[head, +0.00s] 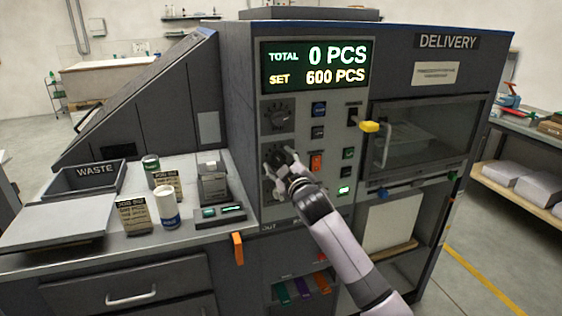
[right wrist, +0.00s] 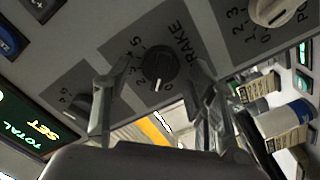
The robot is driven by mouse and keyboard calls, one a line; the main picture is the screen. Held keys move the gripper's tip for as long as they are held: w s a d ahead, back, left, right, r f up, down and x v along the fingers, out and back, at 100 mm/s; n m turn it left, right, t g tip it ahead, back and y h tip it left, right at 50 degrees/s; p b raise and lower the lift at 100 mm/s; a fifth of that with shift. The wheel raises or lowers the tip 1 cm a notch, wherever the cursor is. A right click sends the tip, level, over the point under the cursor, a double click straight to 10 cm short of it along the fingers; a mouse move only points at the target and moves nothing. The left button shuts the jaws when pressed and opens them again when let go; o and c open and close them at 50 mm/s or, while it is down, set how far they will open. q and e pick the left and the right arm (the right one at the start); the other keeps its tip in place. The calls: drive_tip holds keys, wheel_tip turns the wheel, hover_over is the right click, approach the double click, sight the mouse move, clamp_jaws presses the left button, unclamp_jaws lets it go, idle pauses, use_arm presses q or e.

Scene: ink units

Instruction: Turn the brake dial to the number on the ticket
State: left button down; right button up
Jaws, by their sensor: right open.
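The brake dial (right wrist: 153,72) is a black round knob on a dark plate lettered BRAKE, with numbers around it. Its white pointer mark points to the bottom of the right wrist picture, near the low end of the scale. My right gripper (right wrist: 158,66) is open, its fingers on either side of the knob; I cannot tell if they touch it. In the head view my right gripper (head: 279,168) covers most of this dial. Two job tickets, one nearer (head: 133,216) and one farther (head: 172,183), stand on the left counter; their small print is unreadable. My left gripper is out of view.
Another dial (head: 278,115) sits above on the panel, beside several push buttons (head: 316,162). The lit display (head: 316,66) reads TOTAL 0 PCS, SET 600 PCS. A yellow-tipped lever (head: 369,127) sticks out on the right.

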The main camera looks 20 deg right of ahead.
drive_tip(key=shift+c, duration=0.3)
drive_tip(key=c, duration=1.1)
